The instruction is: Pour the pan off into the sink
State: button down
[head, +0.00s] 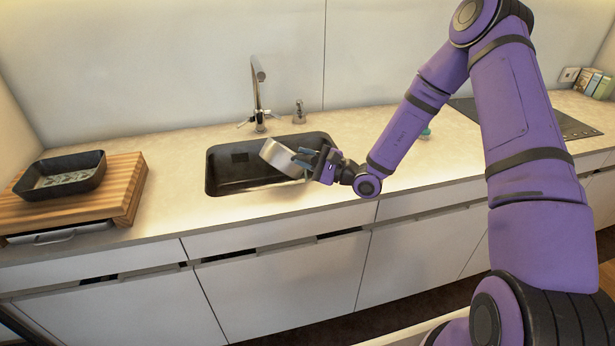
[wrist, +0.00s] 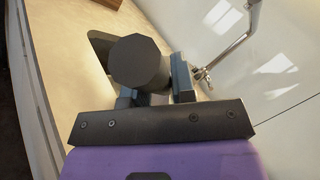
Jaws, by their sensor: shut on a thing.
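The pan (head: 282,158) is silver, with its side facing me. It is tilted, with its open side turned to the left, over the right part of the dark sink (head: 222,182). My gripper (head: 312,163) is shut on the pan's handle at the pan's right side, above the sink's right edge. In the wrist view the dark round handle (wrist: 140,62) sits between the fingers of my gripper (wrist: 157,86) and hides most of the pan. I cannot see inside the pan or whether anything is flowing out.
The tap (head: 259,95) stands behind the sink, close to the pan, with a soap dispenser (head: 299,112) to its right. A wooden board (head: 125,188) with a black tray (head: 62,176) is at the left. A hob (head: 545,118) is at the right. The front counter is clear.

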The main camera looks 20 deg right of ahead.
jog(key=shift+w+d+m+t+p, duration=0.2)
jog(key=shift+w+d+m+t, duration=0.1)
jog(key=shift+d+m, duration=0.2)
jog(key=shift+w+d+m+t+p, duration=0.2)
jog(key=shift+d+m+t, duration=0.1)
jog(key=shift+d+m, duration=0.2)
dwell(0.8)
jog(key=shift+w+d+r+m+t+y, duration=0.2)
jog(key=shift+d+r+m+t, duration=0.1)
jog(key=shift+d+m, duration=0.25)
jog(key=shift+w+d+r+m+t+y, duration=0.1)
jog(key=shift+w+d+r+m+t, duration=0.15)
jog(key=shift+d+m, duration=0.25)
dwell(0.3)
jog(key=shift+w+d+f+m+t, duration=0.25)
jog(key=shift+d+m+t, duration=0.1)
jog(key=shift+d+m, duration=0.2)
jog(key=shift+w+d+f+m+t, duration=0.1)
jog(key=shift+w+d+m+t, duration=0.1)
jog(key=shift+d+m+t, duration=0.3)
